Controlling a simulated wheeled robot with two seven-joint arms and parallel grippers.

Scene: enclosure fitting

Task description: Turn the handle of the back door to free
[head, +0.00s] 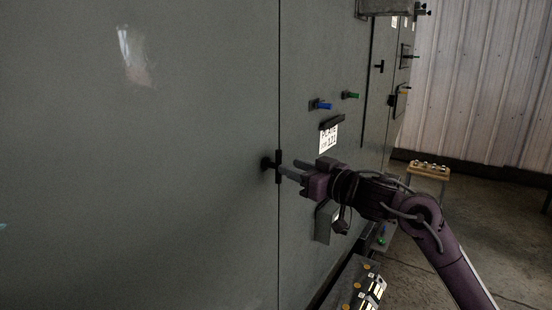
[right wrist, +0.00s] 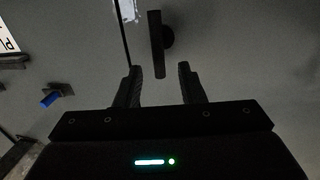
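A black T-shaped handle (head: 278,163) stands on the grey enclosure front (head: 180,150), right at a door seam. In the right wrist view the handle (right wrist: 157,45) is an upright bar on a round stem, beside the dark seam line. My right gripper (head: 298,170) reaches in from the right, close to the handle. In the right wrist view its two fingers (right wrist: 158,78) are spread, with the bar just beyond the fingertips and roughly between them. Nothing is held. My left gripper is not in view. I cannot tell which door is the back one.
Blue (head: 321,105) and green (head: 350,95) knobs and a white label (head: 328,138) sit right of the seam. More handles (head: 379,67) are farther along. A small stool (head: 428,171) with items stands on the floor; a box with yellow buttons (head: 357,284) is low in front.

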